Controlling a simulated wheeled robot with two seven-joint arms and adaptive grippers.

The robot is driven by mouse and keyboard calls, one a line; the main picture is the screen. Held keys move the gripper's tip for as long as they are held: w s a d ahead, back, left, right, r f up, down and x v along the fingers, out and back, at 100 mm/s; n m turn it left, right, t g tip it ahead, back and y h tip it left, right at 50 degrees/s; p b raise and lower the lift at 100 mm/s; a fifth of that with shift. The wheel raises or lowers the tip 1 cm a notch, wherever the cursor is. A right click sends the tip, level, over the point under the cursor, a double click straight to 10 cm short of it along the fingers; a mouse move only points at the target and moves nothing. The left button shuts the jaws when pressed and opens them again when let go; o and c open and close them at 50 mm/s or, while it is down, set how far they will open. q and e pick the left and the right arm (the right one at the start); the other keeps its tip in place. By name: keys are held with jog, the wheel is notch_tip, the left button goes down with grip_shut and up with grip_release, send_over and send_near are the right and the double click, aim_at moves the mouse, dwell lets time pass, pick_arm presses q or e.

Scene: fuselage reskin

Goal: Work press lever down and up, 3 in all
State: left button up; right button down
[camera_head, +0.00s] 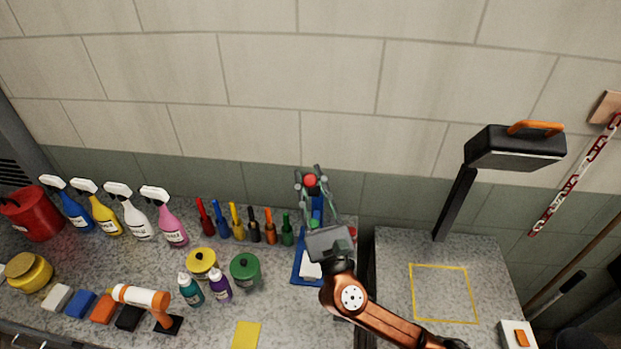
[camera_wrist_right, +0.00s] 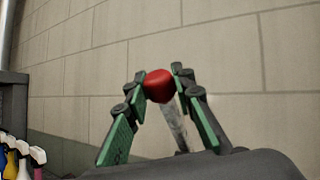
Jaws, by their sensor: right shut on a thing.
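The press lever ends in a red ball knob (camera_wrist_right: 158,86) on a grey rod (camera_wrist_right: 178,125). The knob also shows in the head view (camera_head: 311,181). My right gripper (camera_head: 312,176) has its fingers closed on both sides of the knob. In the right wrist view the green-padded fingertips of this gripper (camera_wrist_right: 158,78) touch the knob, and the rod slants down to the right below it. The blue press (camera_head: 299,268) stands on the counter behind and below my right gripper, and much of it is hidden by the gripper and arm. My left gripper is not in view.
Several spray bottles (camera_head: 131,216) and upright coloured bottles (camera_head: 237,222) line the back left of the counter. A green pot (camera_head: 245,270) and a purple bottle (camera_head: 220,286) stand left of the press. A black lamp (camera_head: 513,148) rises at the right, above a yellow-outlined square (camera_head: 444,266).

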dwell(0.3)
jog(key=c, duration=1.6)
grip_release()
jog(key=shift+v, duration=6.05)
jog(key=shift+a, duration=0.1)
jog(key=shift+c, duration=0.6)
